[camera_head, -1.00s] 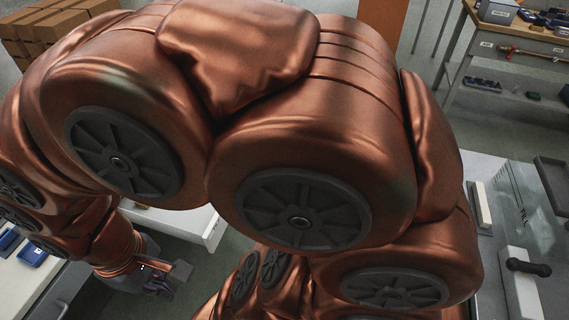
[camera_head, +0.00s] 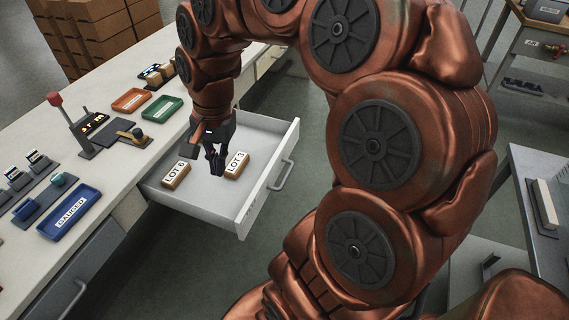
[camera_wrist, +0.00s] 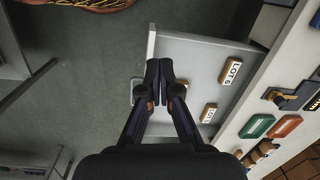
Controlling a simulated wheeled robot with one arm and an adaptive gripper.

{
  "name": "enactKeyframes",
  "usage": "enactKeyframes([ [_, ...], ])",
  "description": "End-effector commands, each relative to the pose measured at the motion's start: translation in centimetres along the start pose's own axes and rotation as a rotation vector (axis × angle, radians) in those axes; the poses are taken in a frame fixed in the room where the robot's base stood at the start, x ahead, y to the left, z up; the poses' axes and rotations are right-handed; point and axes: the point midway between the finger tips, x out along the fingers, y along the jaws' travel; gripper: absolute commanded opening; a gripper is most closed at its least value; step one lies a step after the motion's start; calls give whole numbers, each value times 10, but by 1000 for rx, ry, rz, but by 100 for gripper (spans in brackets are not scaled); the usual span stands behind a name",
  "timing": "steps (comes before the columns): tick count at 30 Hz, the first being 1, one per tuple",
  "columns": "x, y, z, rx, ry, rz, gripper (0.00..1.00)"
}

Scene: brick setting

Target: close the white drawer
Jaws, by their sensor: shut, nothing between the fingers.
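The white drawer (camera_head: 262,193) stands open, pulled out from the counter in the head view. Its bar handle (camera_head: 282,176) is on the front panel. My gripper (camera_head: 217,172) points down over the drawer interior, beside the LOT 3 block, shut and empty. In the wrist view the gripper (camera_wrist: 167,66) overlaps the drawer (camera_wrist: 206,41) near its front panel and hides part of the handle. I cannot tell its exact height above the drawer floor.
The counter (camera_head: 112,185) carries an orange tray (camera_head: 131,101), a green tray (camera_head: 162,109), a blue tray (camera_head: 70,212) and a red-knobbed lever (camera_head: 56,100). A closed grey drawer (camera_head: 85,265) is below. Open floor (camera_head: 190,275) lies in front of the drawer.

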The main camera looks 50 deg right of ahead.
Motion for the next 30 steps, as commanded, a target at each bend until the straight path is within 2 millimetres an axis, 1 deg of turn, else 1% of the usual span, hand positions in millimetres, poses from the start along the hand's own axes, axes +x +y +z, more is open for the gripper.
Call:
enactKeyframes([
  [1, 18, 0, -29, 143, -2, -27, 0],
  [4, 31, 7, -82, 439, -2, -78, 0],
  [5, 36, 11, -99, 532, -4, -92, 0],
  [6, 42, 19, -122, 658, -5, -111, 0],
  [7, 47, 26, -138, 751, -9, -126, 0],
  [8, 52, 34, -155, 845, -11, -138, 0],
  [9, 60, 46, -176, 968, -17, -156, 0],
  [11, 70, 66, -204, 1142, -23, -177, 0],
  [12, 77, 80, -221, 1250, -28, -190, 0],
  [15, 92, 113, -254, 1478, -38, -213, 0],
  [18, 102, 139, -274, 1636, -45, -230, 0],
  [21, 107, 153, -284, 1722, -49, -236, 0],
  [23, 110, 156, -287, 1745, -51, -238, 0],
  [26, 117, 156, -288, 1754, -53, -239, 0],
  [30, 136, 152, -289, 1749, -55, -234, 0],
])
